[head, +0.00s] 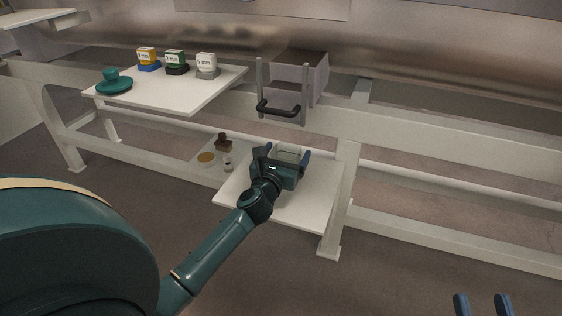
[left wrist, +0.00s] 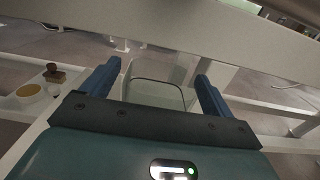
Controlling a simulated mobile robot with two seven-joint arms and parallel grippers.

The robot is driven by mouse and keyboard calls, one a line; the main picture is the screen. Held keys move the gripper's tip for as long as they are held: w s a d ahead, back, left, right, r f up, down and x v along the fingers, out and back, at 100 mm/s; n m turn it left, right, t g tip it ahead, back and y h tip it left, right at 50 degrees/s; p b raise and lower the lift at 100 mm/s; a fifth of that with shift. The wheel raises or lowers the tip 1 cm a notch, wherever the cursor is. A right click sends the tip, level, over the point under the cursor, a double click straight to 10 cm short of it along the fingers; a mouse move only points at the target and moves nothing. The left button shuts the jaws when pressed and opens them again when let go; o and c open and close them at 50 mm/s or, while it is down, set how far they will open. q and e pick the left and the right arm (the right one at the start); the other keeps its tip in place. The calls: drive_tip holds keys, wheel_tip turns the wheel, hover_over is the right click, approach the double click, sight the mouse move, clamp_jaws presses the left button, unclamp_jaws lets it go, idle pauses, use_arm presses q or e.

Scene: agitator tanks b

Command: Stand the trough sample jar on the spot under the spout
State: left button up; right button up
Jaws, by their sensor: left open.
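A clear, see-through container, apparently the sample jar (head: 289,156), stands over the white lower shelf (head: 310,205). It also shows in the left wrist view (left wrist: 155,93). My left gripper (head: 281,153) is open, with its blue fingers on either side of the jar; I cannot tell whether they touch it. The gripper body hides part of the jar. A grey box with two uprights and a black handle (head: 278,109) is above and behind; I cannot make out the spout or the spot under it. My right gripper (head: 482,303) is at the bottom right edge, fingers apart and empty.
A tan disc (head: 206,157), a small pale jar (head: 228,164) and a brown stamp-like object (head: 223,141) lie left of my left gripper. The upper white shelf (head: 190,97) holds a teal dish (head: 114,85) and three labelled blocks. A white rail (head: 400,135) runs behind.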

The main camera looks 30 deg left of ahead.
use_arm(q)
drive_tip(key=p+v, duration=0.2)
drive_tip(key=v, duration=1)
